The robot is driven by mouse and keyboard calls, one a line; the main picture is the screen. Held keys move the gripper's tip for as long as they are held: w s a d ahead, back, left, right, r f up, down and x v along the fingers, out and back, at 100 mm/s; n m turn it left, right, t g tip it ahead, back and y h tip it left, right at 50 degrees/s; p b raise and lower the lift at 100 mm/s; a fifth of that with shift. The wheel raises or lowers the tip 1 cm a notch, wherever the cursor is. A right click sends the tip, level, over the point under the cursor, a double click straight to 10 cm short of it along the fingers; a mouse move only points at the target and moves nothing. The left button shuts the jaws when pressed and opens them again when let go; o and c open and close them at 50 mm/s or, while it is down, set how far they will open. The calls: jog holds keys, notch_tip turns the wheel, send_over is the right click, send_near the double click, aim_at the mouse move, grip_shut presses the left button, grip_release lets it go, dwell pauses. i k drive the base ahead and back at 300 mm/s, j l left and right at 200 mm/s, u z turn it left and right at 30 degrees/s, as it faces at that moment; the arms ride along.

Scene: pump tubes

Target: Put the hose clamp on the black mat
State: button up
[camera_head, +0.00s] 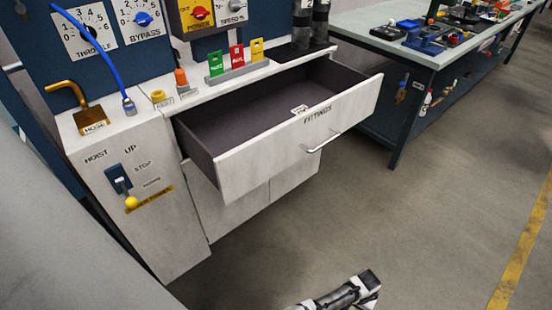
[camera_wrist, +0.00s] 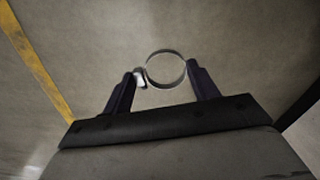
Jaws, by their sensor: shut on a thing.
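The hose clamp (camera_wrist: 184,66) is a thin silver metal ring with a small bright screw housing on its left side. My gripper (camera_wrist: 165,80) is shut on it in the wrist view, with the ring between its two dark fingers and reaching past their tips. Grey floor shows behind and through the ring. In the head view, part of my arm shows at the bottom edge, and the clamp cannot be made out. A dark flat patch (camera_head: 288,55) lies on the white counter under two black cylinders; I cannot tell if it is the black mat.
A drawer (camera_head: 262,150) marked FITTINGS stands open from the white cabinet. Red, green and yellow tags (camera_head: 237,58) stand on the counter, left of the cylinders. A workbench (camera_head: 440,52) with tools is at the back right. The floor (camera_head: 430,200) between is clear.

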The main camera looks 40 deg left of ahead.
aim_at(281, 54)
jog(key=i+l+u, duration=0.1)
jog(key=u, duration=0.4)
jog(key=i+l+u, duration=0.1)
jog(key=l+u, duration=0.2)
jog(key=u, duration=0.15)
jog(key=l+u, duration=0.25)
jog(key=l, duration=0.15)
jog(key=i+l+u, duration=0.1)
jog(key=l+u, duration=0.35)
jog(key=l, duration=0.8)
jog(key=l+u, duration=0.1)
jog(key=l, duration=0.8)
jog(key=k, duration=0.05)
